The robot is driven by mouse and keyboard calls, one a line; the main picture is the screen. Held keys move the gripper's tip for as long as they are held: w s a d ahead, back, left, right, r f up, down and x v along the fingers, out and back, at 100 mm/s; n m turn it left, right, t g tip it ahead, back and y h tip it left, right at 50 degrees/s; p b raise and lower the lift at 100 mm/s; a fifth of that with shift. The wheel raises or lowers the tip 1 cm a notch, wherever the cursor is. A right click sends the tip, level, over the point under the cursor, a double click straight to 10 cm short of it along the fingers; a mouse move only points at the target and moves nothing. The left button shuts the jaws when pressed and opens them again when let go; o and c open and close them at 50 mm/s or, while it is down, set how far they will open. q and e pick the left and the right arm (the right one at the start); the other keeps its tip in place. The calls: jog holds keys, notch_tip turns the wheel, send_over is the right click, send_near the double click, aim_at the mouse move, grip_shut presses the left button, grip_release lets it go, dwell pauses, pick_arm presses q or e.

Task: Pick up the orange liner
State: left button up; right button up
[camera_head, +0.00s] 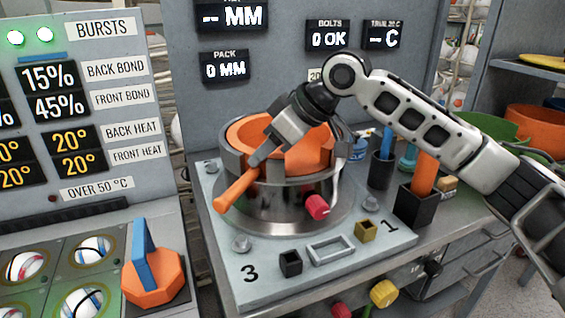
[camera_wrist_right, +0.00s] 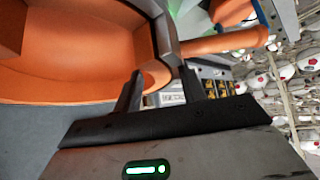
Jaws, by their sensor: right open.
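The orange liner (camera_head: 258,130) is a rounded orange bowl shape sitting inside the round metal press pot (camera_head: 270,205). My right gripper (camera_head: 262,156) reaches down over the near left part of the pot's rim, and my arm hides part of the liner. In the wrist view the liner (camera_wrist_right: 75,60) fills the upper left. My right gripper (camera_wrist_right: 160,90) is open there, its fingers near the grey rim (camera_wrist_right: 163,30). I cannot tell whether they touch it. An orange handle (camera_head: 237,190) sticks out from the pot below the gripper. My left gripper is not in view.
A red knob (camera_head: 317,207) is on the pot's front. Small holders and a metal frame (camera_head: 330,250) stand on the grey plate. An orange block with a blue handle (camera_head: 150,275) is at lower left, near several balls. Dark cups (camera_head: 416,210) stand right, under my arm.

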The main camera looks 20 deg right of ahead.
grip_shut()
jog(key=shift+d, duration=0.1)
dwell(1.1)
jog(key=shift+r, duration=0.1)
